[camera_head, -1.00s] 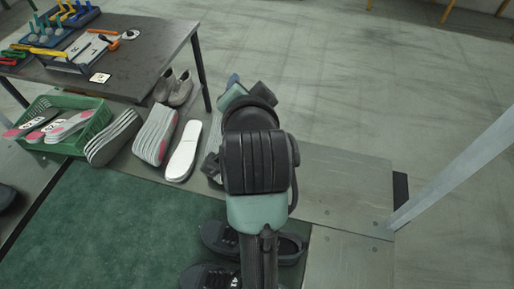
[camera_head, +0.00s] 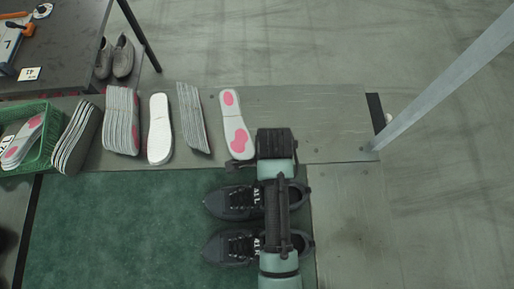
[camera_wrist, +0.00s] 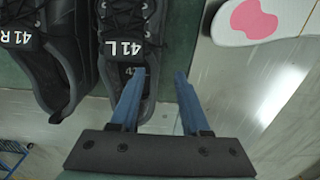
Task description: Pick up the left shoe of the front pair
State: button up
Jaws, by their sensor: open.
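A pair of black shoes lies side by side on the green mat's right edge, toes to the left in the head view. In the wrist view the left shoe (camera_wrist: 122,50) reads "41 L" and the right shoe (camera_wrist: 48,60) reads "41 R". The left shoe (camera_head: 232,201) is the upper one in the head view, and the right shoe (camera_head: 232,247) is below it; my arm covers part of both. My gripper (camera_wrist: 160,72) is open and empty. Its left finger is over the left shoe's heel opening, its right finger outside the shoe's side. Contact cannot be told.
A pink-patched insole (camera_head: 236,122) lies beyond the left shoe. A white sole (camera_head: 160,130) and stacks of soles (camera_head: 122,118) stand left of it. A green basket (camera_head: 45,150), a dark table (camera_head: 75,50) and a grey post (camera_head: 450,80) stand around. Bare plate (camera_head: 310,110) lies at right.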

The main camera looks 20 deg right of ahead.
jog(key=shift+a+f, duration=0.15)
jog(key=shift+f, duration=1.2)
jog(key=shift+a+f, duration=0.15)
jog(key=shift+f, duration=1.15)
grip_shut()
